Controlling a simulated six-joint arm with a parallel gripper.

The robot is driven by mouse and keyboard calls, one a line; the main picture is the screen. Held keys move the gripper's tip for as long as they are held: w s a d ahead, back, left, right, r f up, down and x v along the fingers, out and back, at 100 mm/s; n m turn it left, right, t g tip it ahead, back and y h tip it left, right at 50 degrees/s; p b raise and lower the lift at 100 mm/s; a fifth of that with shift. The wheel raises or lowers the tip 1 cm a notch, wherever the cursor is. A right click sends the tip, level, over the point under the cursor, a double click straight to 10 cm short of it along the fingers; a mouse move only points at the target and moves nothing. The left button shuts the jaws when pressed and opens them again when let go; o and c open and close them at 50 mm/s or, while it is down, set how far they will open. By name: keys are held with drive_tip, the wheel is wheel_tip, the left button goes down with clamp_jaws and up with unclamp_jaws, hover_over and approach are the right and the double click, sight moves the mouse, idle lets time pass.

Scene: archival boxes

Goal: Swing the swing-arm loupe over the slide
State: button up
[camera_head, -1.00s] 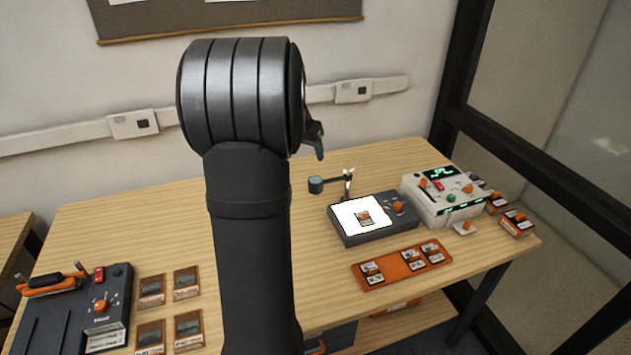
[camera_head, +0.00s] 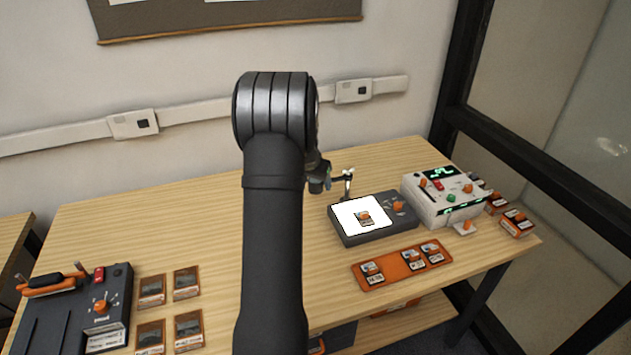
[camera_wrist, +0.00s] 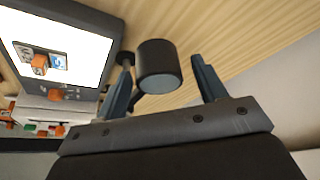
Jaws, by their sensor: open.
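The loupe (camera_head: 316,187) is a dark cylinder at the back left of the light box, on an arm from a short post (camera_head: 348,184). The wrist view shows the loupe (camera_wrist: 158,72) between my two fingers, with a visible gap to the right finger. Whether the left finger touches it I cannot tell. My gripper (camera_head: 322,176) is open around or just over the loupe. The slide (camera_head: 364,218) lies on the bright panel of the light box (camera_head: 375,234), apart from the loupe. It also shows in the wrist view (camera_wrist: 42,62).
A grey-white device (camera_head: 440,203) with a green display stands right of the light box. An orange tray (camera_head: 390,271) with several slides lies in front. A dark device (camera_head: 65,308) and several framed slides (camera_head: 186,283) are at the left. The table behind the loupe is clear.

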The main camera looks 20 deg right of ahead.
drive_tip(key=shift+c, duration=0.3)
drive_tip(key=c, duration=1.3)
